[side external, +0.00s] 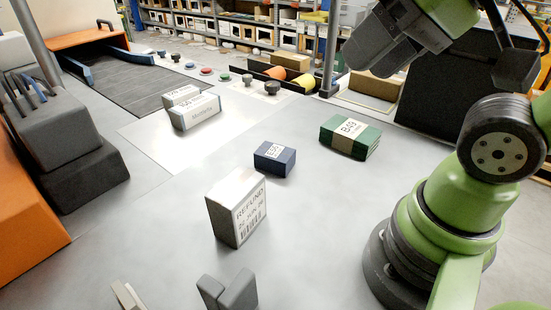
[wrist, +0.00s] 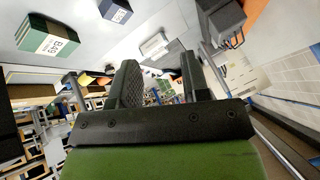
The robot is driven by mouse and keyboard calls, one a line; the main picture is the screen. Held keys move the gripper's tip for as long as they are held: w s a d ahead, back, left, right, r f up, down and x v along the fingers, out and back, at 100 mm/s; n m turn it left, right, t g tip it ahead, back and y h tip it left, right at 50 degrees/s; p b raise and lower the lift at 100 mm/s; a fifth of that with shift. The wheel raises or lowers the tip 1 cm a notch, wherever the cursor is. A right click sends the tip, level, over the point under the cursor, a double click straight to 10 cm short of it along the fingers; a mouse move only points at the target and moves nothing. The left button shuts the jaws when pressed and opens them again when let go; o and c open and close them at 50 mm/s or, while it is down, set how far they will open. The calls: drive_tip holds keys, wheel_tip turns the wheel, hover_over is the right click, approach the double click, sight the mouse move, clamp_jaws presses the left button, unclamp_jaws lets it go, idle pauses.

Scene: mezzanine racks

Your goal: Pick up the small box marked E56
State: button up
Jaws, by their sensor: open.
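The small dark blue box (side external: 274,158), with a white label that seems to read E56, lies on the grey table near the middle of the side view. It also shows at the top edge of the wrist view (wrist: 115,10), partly cut off. My gripper (side external: 372,58) is high above the table at the upper right in the side view, well away from the blue box. In the wrist view my gripper (wrist: 160,68) has its two dark fingers apart with nothing held between them.
A green box marked B49 (side external: 350,136) lies right of the blue box. A white REFUND carton (side external: 236,207) stands in front of it. Light boxes (side external: 194,111) stand behind left. Grey blocks (side external: 229,290) are at the front edge. Table around the blue box is clear.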

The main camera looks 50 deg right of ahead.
drive_tip(key=o, duration=1)
drive_tip(key=shift+c, duration=0.2)
drive_tip(key=n+g+h, duration=0.2)
drive_tip(key=n+g, duration=0.4)
hover_over(276, 151)
drive_tip(key=f, duration=2.4)
drive_tip(key=shift+d+f, duration=0.1)
drive_tip(key=shift+d, duration=0.1)
drive_tip(key=shift+t, duration=0.3)
drive_tip(key=shift+w+a+f, duration=0.1)
drive_tip(key=shift+a+f, duration=0.05)
drive_tip(key=shift+f, duration=1.4)
drive_tip(key=shift+a+f, duration=0.15)
drive_tip(key=shift+f, duration=1.4)
